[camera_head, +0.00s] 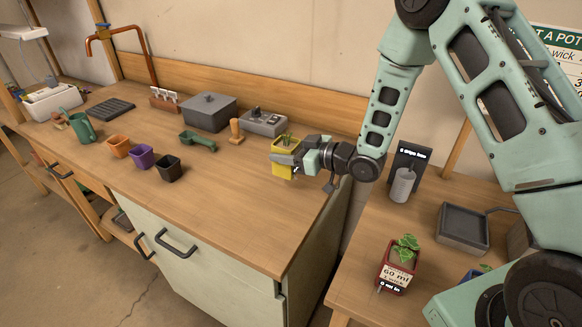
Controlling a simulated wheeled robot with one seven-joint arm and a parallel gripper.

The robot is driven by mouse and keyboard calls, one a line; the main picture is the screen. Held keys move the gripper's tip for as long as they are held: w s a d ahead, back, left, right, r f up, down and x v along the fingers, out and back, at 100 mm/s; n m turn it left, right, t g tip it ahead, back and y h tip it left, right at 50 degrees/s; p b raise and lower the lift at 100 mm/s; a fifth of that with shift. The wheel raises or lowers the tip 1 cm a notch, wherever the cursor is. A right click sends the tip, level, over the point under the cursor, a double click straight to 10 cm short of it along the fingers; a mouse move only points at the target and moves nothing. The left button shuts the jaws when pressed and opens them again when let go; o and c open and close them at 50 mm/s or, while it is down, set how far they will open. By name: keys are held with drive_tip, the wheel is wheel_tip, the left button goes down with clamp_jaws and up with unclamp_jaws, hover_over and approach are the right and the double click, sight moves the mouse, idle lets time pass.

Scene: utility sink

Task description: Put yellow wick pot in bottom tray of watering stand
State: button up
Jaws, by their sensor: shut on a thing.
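The yellow wick pot (284,170), with a small green plant in it, is at the right part of the wooden counter, near its right end. My gripper (288,158) is shut on the yellow pot from the right and hides part of its side. I cannot tell whether the pot's base touches the counter. A square dark grey tray (462,228) with a thin tube at its side is on the lower bench at right. It may belong to the watering stand, but my arm hides much of that area.
A red pot (396,270) with a plant and label stands at the lower bench's front. A grey cylinder (403,184) stands behind it. Orange (118,147), purple (141,157) and black (168,168) pots stand on the counter at left. The counter's front middle is clear.

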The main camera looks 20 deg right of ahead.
sight(287, 170)
drive_tip(key=shift+f+p, duration=0.5)
drive_tip(key=shift+f, duration=2.6)
drive_tip(key=shift+f, duration=0.1)
drive_tip(key=o, duration=1.1)
